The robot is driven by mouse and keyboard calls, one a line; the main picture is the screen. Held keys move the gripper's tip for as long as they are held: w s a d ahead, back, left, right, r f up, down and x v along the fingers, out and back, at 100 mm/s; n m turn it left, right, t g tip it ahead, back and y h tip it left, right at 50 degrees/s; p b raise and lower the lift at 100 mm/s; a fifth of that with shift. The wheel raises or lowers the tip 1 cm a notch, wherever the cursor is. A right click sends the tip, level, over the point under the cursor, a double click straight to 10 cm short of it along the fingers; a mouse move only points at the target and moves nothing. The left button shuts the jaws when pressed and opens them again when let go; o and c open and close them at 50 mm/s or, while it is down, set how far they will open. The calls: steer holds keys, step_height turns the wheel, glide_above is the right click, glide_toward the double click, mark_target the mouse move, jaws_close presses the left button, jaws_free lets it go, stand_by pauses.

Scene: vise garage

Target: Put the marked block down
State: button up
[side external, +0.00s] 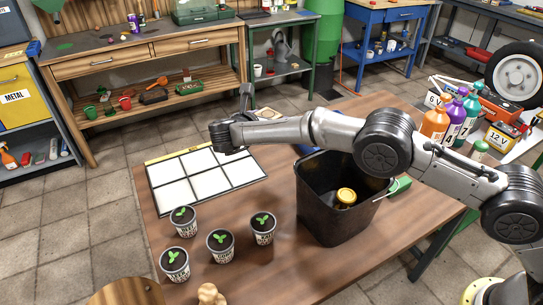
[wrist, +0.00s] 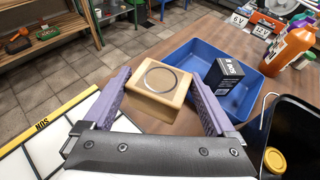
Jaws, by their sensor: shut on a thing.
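The marked block (wrist: 160,88) is a light wooden block with a dark ring on its top face. My gripper (wrist: 160,92) is shut on it, with one purple finger on each side. In the side external view the block (side external: 268,114) shows partly behind my gripper (side external: 246,102), beyond the far right corner of a white gridded panel (side external: 205,163). I cannot tell whether the block touches the wooden table or hangs just above it.
A blue tray (wrist: 191,57) holding a dark box (wrist: 228,76) lies right of the block. A black bin (side external: 335,210) with a yellow-lidded jar (side external: 346,196) stands nearer. Several potted seedlings (side external: 221,243) stand at the front; bottles (side external: 436,122) stand far right.

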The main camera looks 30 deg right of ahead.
steer(key=w+d+f+n+t+y, duration=0.1)
steer(key=w+d+f, duration=0.1)
steer(key=w+f, duration=0.35)
glide_above(269, 158)
step_height(269, 158, down, 6)
steer(key=shift+f, duration=2.4)
steer(key=shift+f, duration=0.2)
steer(key=o, duration=1.2)
steer(key=shift+r, duration=0.2)
steer(key=v, duration=1.2)
